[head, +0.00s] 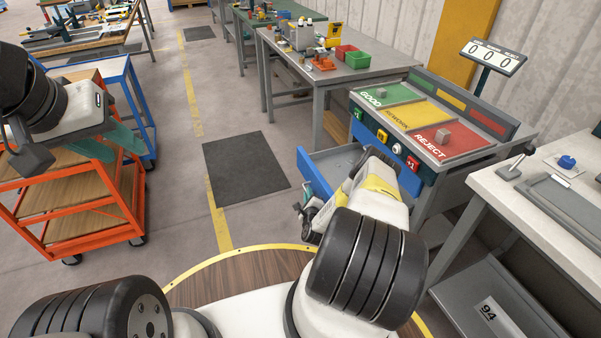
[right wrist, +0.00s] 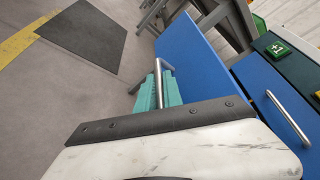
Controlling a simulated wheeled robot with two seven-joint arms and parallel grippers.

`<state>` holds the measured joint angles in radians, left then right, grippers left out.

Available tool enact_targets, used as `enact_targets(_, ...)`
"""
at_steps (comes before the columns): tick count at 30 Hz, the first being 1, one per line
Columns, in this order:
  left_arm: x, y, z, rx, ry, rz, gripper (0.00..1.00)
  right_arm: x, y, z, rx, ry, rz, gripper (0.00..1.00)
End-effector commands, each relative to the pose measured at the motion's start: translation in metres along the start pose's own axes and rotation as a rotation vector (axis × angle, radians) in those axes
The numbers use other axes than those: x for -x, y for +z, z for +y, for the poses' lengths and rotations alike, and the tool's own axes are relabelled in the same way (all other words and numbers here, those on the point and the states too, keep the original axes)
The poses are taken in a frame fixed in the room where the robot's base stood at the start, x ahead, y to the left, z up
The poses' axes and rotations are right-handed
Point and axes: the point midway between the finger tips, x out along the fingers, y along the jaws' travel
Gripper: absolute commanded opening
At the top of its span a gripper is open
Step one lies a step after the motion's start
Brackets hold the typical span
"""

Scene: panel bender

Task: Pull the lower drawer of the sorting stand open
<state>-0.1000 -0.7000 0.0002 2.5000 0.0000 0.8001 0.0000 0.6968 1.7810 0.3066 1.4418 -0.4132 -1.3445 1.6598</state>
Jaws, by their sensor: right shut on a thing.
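The sorting stand (head: 433,165) is at the right in the head view. Its lower drawer (head: 316,175) stands pulled out, with a blue front and a grey inside partly visible. In the right wrist view the lower drawer's blue front (right wrist: 200,62) has a metal bar handle (right wrist: 160,75). My right gripper (right wrist: 163,88) is shut on this handle with its teal fingers. In the head view my arm hides most of the right gripper. An upper blue drawer (right wrist: 262,82) with its own bar handle (right wrist: 288,120) looks closed. My left gripper (head: 108,147) is open and empty at the left.
An orange cart (head: 85,222) and a blue cart (head: 128,92) stand at the left. A dark mat (head: 245,172) lies on the floor beyond the drawer. A white-topped bench (head: 530,190) is close at the right. Floor between cart and drawer is clear.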

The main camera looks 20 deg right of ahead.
Motion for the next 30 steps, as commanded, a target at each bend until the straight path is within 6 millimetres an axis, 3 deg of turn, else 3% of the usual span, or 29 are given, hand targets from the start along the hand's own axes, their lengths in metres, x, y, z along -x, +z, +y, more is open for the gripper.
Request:
enact_targets(12,0.0,0.0,0.0,0.0,0.0,0.0,0.36,0.001,0.002,0.002,0.0,0.0,0.002,0.0)
enact_targets(13,0.0,0.0,0.0,0.0,0.0,0.0,0.36,0.001,0.002,0.002,0.0,0.0,0.002,0.13)
enact_targets(16,0.0,0.0,0.0,0.0,0.0,0.0,0.36,0.001,0.002,0.002,0.0,0.0,0.002,0.32)
enact_targets(26,0.0,0.0,0.0,0.0,0.0,0.0,0.36,0.002,0.002,0.002,0.0,0.0,0.001,0.33)
enact_targets(30,0.0,0.0,0.0,0.0,0.0,0.0,0.36,0.016,0.001,0.002,-0.002,0.002,0.002,0.33)
